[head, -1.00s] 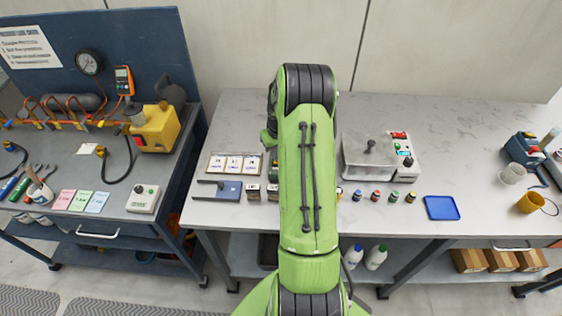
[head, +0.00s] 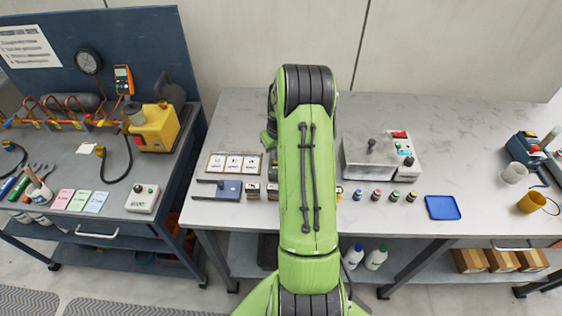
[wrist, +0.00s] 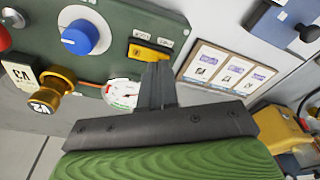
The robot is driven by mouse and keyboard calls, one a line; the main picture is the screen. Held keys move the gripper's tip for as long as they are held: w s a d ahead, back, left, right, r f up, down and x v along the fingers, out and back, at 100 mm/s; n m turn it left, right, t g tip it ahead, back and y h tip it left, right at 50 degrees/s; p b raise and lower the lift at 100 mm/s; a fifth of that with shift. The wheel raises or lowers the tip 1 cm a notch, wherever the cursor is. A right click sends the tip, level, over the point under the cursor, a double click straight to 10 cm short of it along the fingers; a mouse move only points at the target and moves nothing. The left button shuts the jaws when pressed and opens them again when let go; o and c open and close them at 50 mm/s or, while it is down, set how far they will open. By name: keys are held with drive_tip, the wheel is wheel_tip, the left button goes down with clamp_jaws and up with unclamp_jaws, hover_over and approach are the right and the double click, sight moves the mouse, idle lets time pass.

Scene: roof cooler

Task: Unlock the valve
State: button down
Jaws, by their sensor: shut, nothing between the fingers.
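In the wrist view a grey-green panel (wrist: 118,22) fills the upper left. A yellow valve knob (wrist: 52,90) with a dark face and pale marking sticks out at its lower left edge, beside a tag (wrist: 20,76) with blurred lettering. A blue knob (wrist: 86,36) with a white base and a yellow part (wrist: 148,52) between small labels are on the panel. A round white gauge (wrist: 122,93) is partly hidden by my gripper. My gripper (wrist: 158,72) is shut and empty, in front of the panel, right of the valve knob; I cannot tell whether it touches anything. My arm hides it in the head view.
The light workbench (head: 450,130) carries a grey box (head: 368,158), a row of small bottles, a blue tray (head: 442,207) and a yellow mug (head: 530,202). A yellow pump (head: 155,128) stands on the left bench.

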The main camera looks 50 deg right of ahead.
drive_tip(key=shift+f+b, duration=0.4)
drive_tip(key=shift+f, duration=0.2)
drive_tip(key=shift+r, duration=0.15)
wheel_tip(320, 180, up, 7)
drive_tip(key=p, duration=0.4)
drive_tip(key=shift+p, duration=0.3)
idle(0.3)
